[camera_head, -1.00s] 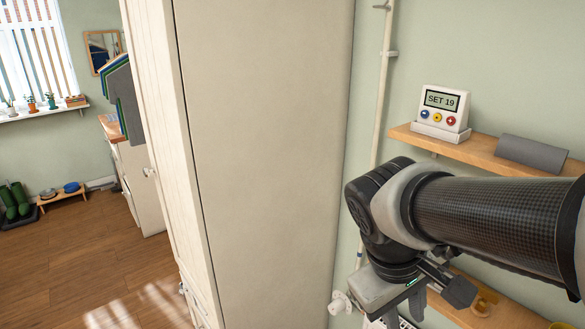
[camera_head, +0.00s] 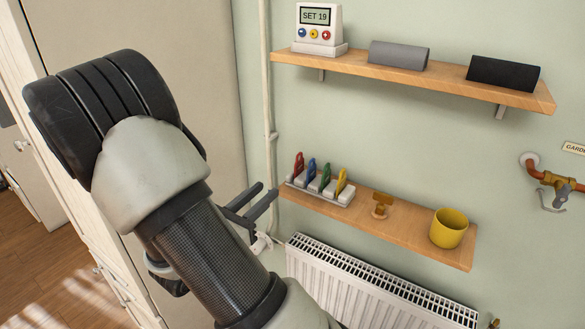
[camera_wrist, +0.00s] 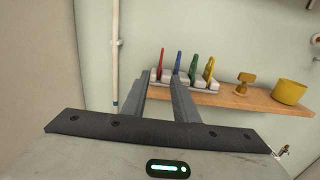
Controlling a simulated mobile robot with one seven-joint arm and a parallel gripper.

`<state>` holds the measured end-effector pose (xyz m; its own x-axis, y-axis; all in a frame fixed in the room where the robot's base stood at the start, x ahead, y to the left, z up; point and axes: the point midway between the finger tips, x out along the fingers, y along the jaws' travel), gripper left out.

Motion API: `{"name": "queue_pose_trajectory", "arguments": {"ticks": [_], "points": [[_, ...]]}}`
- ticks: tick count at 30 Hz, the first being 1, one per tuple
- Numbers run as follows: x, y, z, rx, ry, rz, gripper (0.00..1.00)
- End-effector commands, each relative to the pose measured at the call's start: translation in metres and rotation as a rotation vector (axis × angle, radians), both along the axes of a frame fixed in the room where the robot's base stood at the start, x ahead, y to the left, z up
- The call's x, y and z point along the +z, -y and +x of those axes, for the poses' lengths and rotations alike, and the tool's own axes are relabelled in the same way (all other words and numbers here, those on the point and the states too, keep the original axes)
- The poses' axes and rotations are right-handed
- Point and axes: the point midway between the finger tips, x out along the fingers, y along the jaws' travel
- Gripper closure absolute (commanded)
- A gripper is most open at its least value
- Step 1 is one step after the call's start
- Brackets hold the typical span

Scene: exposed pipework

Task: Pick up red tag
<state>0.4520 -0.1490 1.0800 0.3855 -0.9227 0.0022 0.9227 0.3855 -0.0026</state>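The red tag (camera_head: 299,165) stands upright at the left end of a light grey rack (camera_head: 321,191) on the lower wooden shelf. Blue (camera_head: 311,170), green (camera_head: 325,175) and yellow (camera_head: 341,183) tags stand in the rack to its right. My gripper (camera_head: 266,199) is open and empty, left of the rack and apart from it. In the wrist view, the red tag (camera_wrist: 160,65) shows beyond my gripper's fingers (camera_wrist: 161,82), between their tips. The rack's front is partly hidden there by the right finger.
On the lower shelf (camera_head: 400,240), a brass-coloured fitting (camera_head: 381,205) and a yellow mug (camera_head: 449,228) stand right of the rack. A radiator (camera_head: 375,290) is below. An upper shelf (camera_head: 420,82) is above. A vertical pipe (camera_head: 267,110) and tall cabinet are to the left.

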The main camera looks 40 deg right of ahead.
Motion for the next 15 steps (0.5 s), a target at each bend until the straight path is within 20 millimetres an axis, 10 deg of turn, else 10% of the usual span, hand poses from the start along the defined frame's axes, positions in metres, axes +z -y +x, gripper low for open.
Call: {"name": "queue_pose_trajectory", "arguments": {"ticks": [15], "points": [[0.000, 0.086, 0.035, -0.004, 0.001, 0.002, 0.73]]}}
